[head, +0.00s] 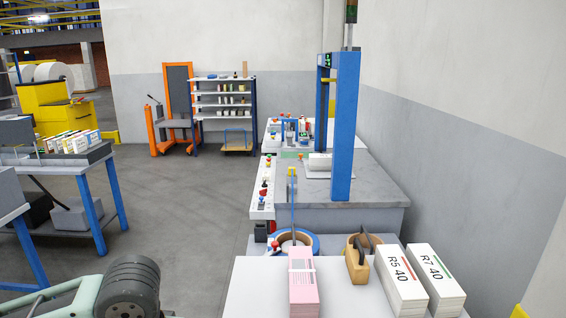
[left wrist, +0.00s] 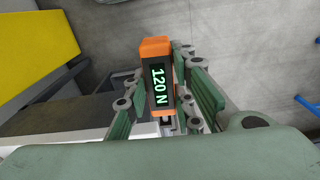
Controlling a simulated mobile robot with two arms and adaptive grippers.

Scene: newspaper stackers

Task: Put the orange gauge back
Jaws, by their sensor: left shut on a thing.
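The orange gauge (left wrist: 157,80) has an orange body with a dark face that reads "120 N". It shows in the left wrist view between the fingers of my left gripper (left wrist: 163,98), which is shut on it. A small metal end shows at its lower end. In the head view my left arm comes in at the bottom left. There the fingers and the gauge are out of sight. My right gripper is in neither view.
A near table (head: 245,290) holds a pink strapped bundle (head: 302,283), paper stacks marked R5 40 (head: 402,282) and R7 40 (head: 436,280), and tape rolls. A blue-framed machine (head: 343,130) stands behind. Blue-legged tables (head: 112,195) are at left; grey floor lies between.

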